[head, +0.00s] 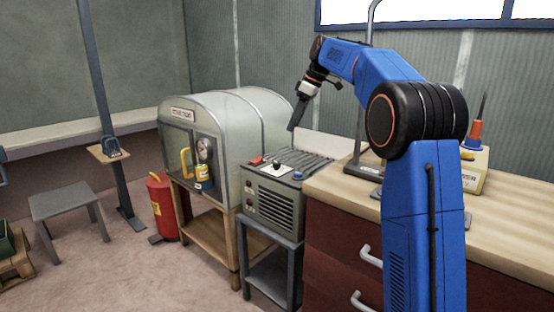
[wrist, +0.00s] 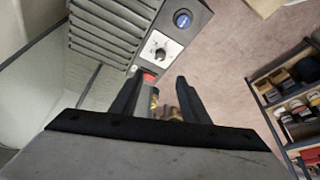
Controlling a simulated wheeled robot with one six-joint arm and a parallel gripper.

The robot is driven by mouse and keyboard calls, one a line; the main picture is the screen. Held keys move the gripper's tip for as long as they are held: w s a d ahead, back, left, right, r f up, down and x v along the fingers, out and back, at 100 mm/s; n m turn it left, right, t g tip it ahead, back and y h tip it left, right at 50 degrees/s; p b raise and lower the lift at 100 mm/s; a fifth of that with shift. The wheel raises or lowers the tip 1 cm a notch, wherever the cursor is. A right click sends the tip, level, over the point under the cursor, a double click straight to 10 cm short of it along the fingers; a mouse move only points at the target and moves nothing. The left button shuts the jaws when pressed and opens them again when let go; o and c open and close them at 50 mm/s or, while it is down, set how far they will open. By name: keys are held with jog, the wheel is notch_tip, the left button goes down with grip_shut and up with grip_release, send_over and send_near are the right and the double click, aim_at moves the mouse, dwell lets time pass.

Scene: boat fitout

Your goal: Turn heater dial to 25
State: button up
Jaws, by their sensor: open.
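The heater (head: 270,207) is a grey box with a slotted front and a ribbed top, on a dark stand. Its dial (head: 277,165) sits on the top panel, with a red part to its left and a blue button (head: 298,175) to its right. In the wrist view the dial (wrist: 160,49) is a dark and light knob on a white plate; its scale is too small to read. My gripper (head: 292,128) is above the heater, apart from it. In the wrist view its open, empty fingers (wrist: 160,79) point just short of the dial in the picture.
A rounded grey cabinet (head: 265,106) on a wooden stand is left of the heater. A wooden-topped workbench (head: 430,212) with red drawers stands to the right. A red cylinder (head: 163,207) and a grey stool (head: 65,200) are farther left. Floor in front is open.

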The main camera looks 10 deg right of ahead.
aim_at(277, 162)
jog(key=x, duration=1.6)
jog(key=shift+f, duration=0.35)
jog(key=c, duration=1.1)
